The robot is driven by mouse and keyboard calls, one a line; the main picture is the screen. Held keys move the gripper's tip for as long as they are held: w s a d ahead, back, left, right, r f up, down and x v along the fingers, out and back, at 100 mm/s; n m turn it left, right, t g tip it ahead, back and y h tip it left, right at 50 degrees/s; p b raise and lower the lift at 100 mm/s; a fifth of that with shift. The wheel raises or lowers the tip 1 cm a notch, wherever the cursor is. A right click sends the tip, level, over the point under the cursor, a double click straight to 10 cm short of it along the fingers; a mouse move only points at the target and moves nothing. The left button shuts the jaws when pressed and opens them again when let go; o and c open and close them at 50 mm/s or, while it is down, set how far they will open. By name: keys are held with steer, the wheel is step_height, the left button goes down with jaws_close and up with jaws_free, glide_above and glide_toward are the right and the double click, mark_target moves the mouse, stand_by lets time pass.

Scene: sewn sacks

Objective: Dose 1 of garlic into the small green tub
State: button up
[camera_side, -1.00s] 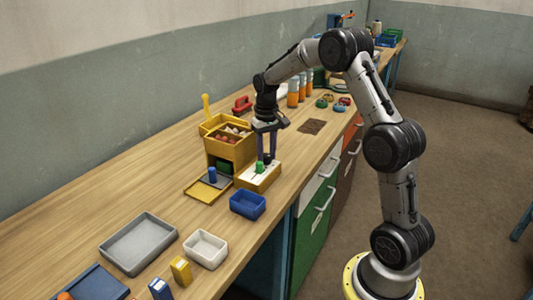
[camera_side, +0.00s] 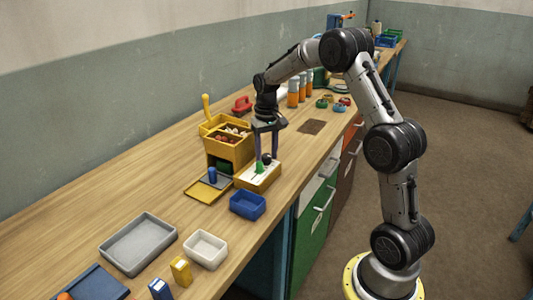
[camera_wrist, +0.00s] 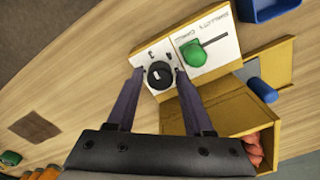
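The yellow dispenser (camera_side: 230,150) has reddish and pale contents in its open top. A dark green tub (camera_side: 224,167) seems to sit in its lower opening, partly hidden. Its white-topped control box (camera_side: 257,178) carries a green slider knob (camera_wrist: 194,53) at one end of a slot, beside small lettering that seems to read shallots and garlic. A round black dial (camera_wrist: 160,75) with a white mark sits beside small numerals; it also shows in the side view (camera_side: 267,158). My gripper (camera_wrist: 160,74) is open, a finger on each side of the dial, with small gaps visible.
A yellow plate with a blue peg (camera_side: 212,175) lies before the dispenser. A blue tub (camera_side: 248,204), white tub (camera_side: 205,249) and grey tray (camera_side: 138,244) stand nearer the front. Orange-based jars (camera_side: 293,92) stand behind. The bench left of the dispenser is clear.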

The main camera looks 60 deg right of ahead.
mark_target(266, 155)
step_height(266, 155, up, 14)
stand_by(0.6)
steer(key=shift+a+f, duration=0.1)
steer(key=s+a+r+n+t, duration=0.2)
steer(key=s+a+r, duration=0.35)
steer(key=a, duration=0.25)
steer(key=s+a+r+n+t, duration=0.1)
steer(key=s+a+r+n, duration=0.1)
steer(key=s+a+r, duration=0.4)
steer(key=s+a+f+n+t, duration=0.1)
steer(key=s+a+f, duration=0.2)
steer(key=s+f, duration=0.3)
steer(key=s+a+f+n+t, duration=0.1)
steer(key=s+a+f, duration=0.2)
steer(key=s+f, duration=0.4)
steer(key=shift+s+a+n+t, duration=0.25)
steer(key=shift+s+n+t, duration=0.05)
steer(key=shift+n, duration=0.1)
